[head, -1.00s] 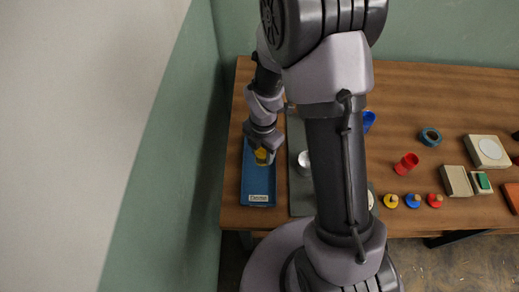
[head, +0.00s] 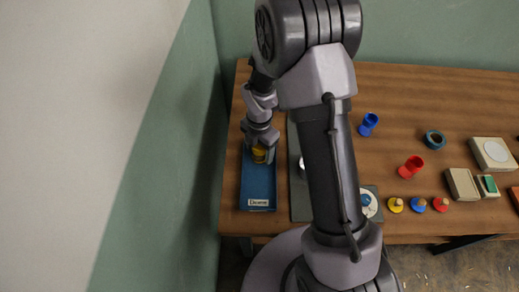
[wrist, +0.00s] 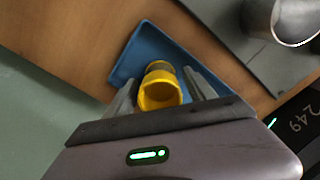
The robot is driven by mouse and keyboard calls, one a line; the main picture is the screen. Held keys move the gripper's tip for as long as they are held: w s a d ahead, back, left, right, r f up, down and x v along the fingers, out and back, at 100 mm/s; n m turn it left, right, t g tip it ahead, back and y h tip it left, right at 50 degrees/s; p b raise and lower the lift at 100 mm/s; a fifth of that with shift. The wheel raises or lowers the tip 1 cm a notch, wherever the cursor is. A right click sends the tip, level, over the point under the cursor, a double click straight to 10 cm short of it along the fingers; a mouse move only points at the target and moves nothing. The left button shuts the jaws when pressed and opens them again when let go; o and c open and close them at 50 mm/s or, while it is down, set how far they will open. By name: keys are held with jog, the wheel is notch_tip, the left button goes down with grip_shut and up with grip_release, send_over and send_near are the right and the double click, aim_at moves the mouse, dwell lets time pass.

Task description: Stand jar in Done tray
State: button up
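A yellow goblet-shaped jar (wrist: 160,92) with an open mouth is between the fingers of my gripper (wrist: 160,80) in the wrist view. A gap shows between it and each finger, so the gripper looks open around it. In the head view the jar (head: 260,154) is over the far part of the blue Done tray (head: 259,183), partly hidden under my gripper (head: 262,146). The tray (wrist: 148,35) lies behind the jar in the wrist view. Whether the jar's base touches the tray floor is hidden.
A grey mat (head: 299,200) lies right of the tray, with a metal cup (wrist: 290,18) on it. A blue goblet (head: 368,124), a red goblet (head: 411,167), a dark teal ring (head: 434,139) and several small knobbed pieces are farther right. The wall is close on the left.

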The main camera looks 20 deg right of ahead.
notch_tip(320, 180, up, 21)
jog(key=s+m+t+p, duration=0.1)
jog(key=s+m+p, duration=0.1)
jog(key=m+p, duration=0.35)
jog(key=s+a+r+m+t+y, duration=0.1)
jog(key=s+a+r+m+t, duration=0.1)
jog(key=s+r+m, duration=0.5)
jog(key=s+a+r+m+t+y, duration=0.1)
jog(key=s+r+m, duration=0.6)
jog(key=m, duration=0.9)
jog(key=s+a+t, duration=0.1)
jog(key=s, duration=0.2)
jog(key=shift+s+t, duration=0.3)
jog(key=shift+t, duration=0.1)
